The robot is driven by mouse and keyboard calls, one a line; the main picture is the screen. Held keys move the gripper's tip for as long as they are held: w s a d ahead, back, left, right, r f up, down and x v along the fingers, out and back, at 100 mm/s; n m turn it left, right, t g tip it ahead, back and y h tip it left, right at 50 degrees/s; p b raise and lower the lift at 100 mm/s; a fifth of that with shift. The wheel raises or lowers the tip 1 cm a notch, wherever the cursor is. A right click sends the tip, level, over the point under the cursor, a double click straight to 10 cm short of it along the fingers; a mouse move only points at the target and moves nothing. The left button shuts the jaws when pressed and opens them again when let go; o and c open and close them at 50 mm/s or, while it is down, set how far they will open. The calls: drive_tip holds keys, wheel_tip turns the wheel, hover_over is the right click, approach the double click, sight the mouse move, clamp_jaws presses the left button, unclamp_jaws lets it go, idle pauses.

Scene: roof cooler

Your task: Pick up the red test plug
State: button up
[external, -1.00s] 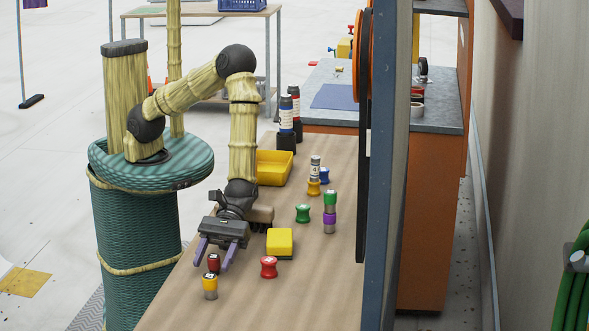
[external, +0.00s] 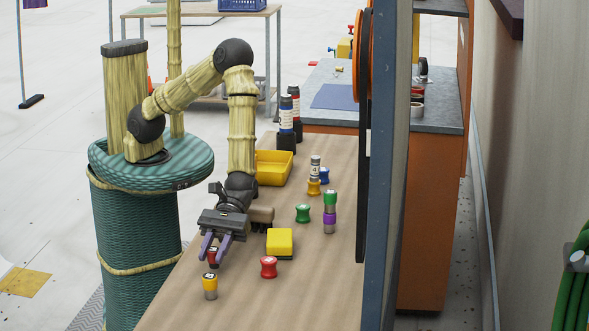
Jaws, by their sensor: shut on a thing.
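My gripper (external: 212,258) points down over the near left part of the bench. Its two purple fingers are closed on a small dark red plug (external: 212,254), which shows only in part between them. I cannot tell whether the plug touches the bench. A plug with a yellow top and grey lower part (external: 210,286) stands upright just in front of the gripper. A brighter red, spool-shaped piece (external: 268,267) stands on the bench to the right, apart from the fingers.
A yellow block (external: 280,242) lies right of the gripper. Farther back are a green piece (external: 303,213), a purple and green stack (external: 330,212), a yellow tray (external: 274,168) and dark bottles (external: 286,125). A tall blue-edged panel (external: 376,200) bounds the bench's right side. The bench front is clear.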

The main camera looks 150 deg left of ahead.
sight(213, 249)
wheel_tip(213, 249, up, 8)
drive_tip(key=shift+r, duration=0.15)
